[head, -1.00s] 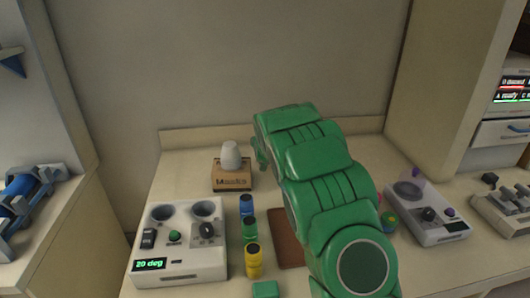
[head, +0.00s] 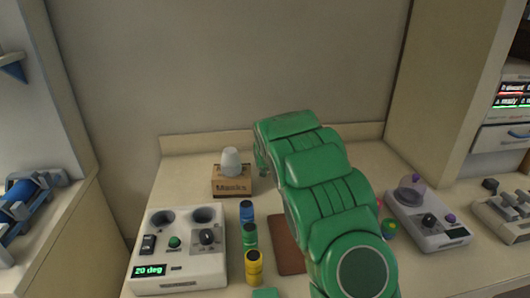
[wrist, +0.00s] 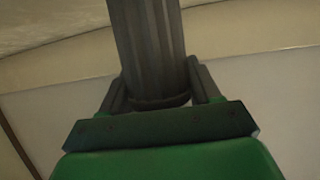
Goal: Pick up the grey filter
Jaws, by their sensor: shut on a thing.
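A long dark grey ribbed piece, seemingly the grey filter (wrist: 148,42), stands up between the fingers of my gripper (wrist: 158,92) in the wrist view. The fingers press on it from both sides, and its top runs out of the picture. In the head view my green arm covers the gripper and the grey piece, so neither can be seen there.
A Masks box (head: 231,184) with a pale cup (head: 231,161) on it stands at the back. Blue (head: 246,211), green (head: 250,237) and yellow (head: 254,266) cylinders stand beside a control unit (head: 178,268). A device with a clear dome (head: 432,222) is right of my arm.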

